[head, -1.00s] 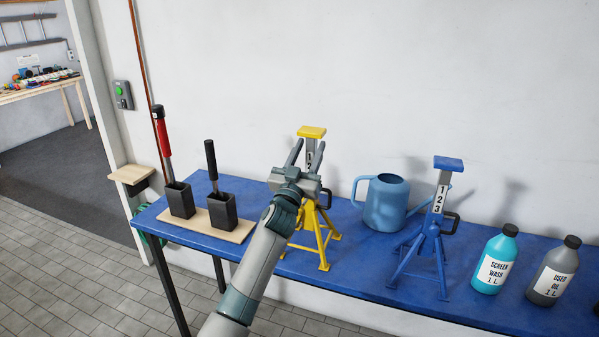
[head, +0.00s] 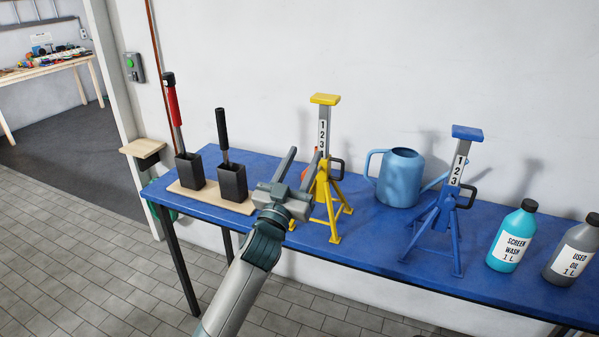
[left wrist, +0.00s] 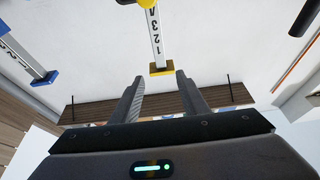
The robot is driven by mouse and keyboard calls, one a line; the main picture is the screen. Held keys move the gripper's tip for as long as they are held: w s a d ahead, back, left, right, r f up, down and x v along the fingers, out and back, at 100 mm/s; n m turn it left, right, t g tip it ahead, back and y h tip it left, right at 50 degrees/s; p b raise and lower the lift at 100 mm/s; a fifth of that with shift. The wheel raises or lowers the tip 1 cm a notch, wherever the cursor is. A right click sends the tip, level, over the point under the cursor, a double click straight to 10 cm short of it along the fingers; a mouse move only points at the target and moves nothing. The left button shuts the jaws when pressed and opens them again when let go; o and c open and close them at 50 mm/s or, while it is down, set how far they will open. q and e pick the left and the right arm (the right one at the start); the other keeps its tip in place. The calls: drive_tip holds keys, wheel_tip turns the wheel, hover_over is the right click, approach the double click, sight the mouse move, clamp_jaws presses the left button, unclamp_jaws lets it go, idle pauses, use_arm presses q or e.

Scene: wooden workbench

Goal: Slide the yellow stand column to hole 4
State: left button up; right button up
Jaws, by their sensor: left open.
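The yellow stand (head: 326,200) stands upright on the blue bench, its legs spread. Its grey column (head: 323,133) is raised, with a yellow pad (head: 325,99) on top. The numbers 1, 2 and 3 show, and a 4 just above the yellow collar. A black loop handle (head: 336,169) is on the collar's right side. My left gripper (head: 304,154) is open and empty, in front and left of the stand, below the pad. In the left wrist view the column (left wrist: 154,35) appears upside down beyond the open fingers. My right gripper is not in view.
A blue stand (head: 440,208) showing 1 to 3 and a blue watering can (head: 400,178) stand to the right, with bottles (head: 513,238) beyond. Two black holders (head: 232,182) with upright handles sit left. An orange-red thing shows behind my right finger.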

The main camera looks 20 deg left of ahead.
use_arm(q)
drive_tip(key=shift+v, duration=0.95)
